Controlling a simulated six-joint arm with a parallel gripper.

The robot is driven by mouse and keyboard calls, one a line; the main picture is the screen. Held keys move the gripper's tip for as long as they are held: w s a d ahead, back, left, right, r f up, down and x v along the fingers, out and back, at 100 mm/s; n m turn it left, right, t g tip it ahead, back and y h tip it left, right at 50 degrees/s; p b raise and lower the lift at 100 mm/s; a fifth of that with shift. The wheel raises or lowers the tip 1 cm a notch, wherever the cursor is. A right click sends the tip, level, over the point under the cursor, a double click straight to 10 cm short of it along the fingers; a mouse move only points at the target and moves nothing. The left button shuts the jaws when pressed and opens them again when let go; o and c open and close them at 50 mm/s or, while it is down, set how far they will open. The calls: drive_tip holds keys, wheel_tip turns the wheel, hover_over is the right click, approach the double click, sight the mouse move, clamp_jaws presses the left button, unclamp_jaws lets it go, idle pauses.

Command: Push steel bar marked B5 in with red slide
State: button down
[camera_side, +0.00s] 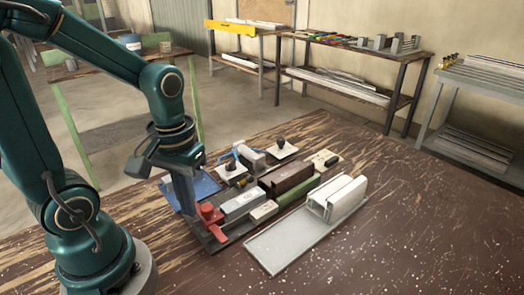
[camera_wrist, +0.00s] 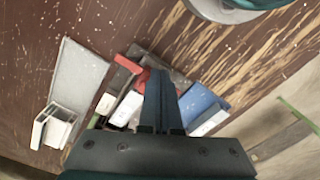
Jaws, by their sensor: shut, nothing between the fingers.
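The red slide (camera_side: 211,216) sits at the near left end of the clamp fixture's dark base. It also shows in the wrist view (camera_wrist: 128,65), partly hidden by my fingers. A light grey steel bar (camera_side: 241,203) lies just right of the red slide, lengthwise on the fixture; its marking is too small to read. In the wrist view a pale bar (camera_wrist: 127,108) lies left of my fingers. My gripper (camera_side: 188,212) is shut and empty, pointing down at the left side of the red slide. In the wrist view its fingertips (camera_wrist: 160,72) are together beside the red part; contact cannot be told.
A brown block (camera_side: 286,178), a green bar (camera_side: 298,190) and a small cream block (camera_side: 263,211) crowd the fixture. A blue plate (camera_side: 204,186) lies behind my gripper. A grey tray (camera_side: 285,245) with white profiles stands at the right. The table's front right is clear.

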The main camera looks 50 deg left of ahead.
drive_tip(key=shift+f, duration=0.1)
drive_tip(key=shift+f, duration=0.9)
drive_tip(key=shift+w, duration=6.65)
drive_tip(key=shift+r, duration=0.1)
drive_tip(key=shift+r, duration=0.6)
drive_tip(key=shift+s+r, duration=0.25)
drive_tip(key=shift+r, duration=0.7)
drive_tip(key=shift+s+r, duration=0.2)
drive_tip(key=shift+r, duration=0.7)
drive_tip(key=shift+s+r, duration=0.25)
drive_tip(key=shift+r, duration=0.7)
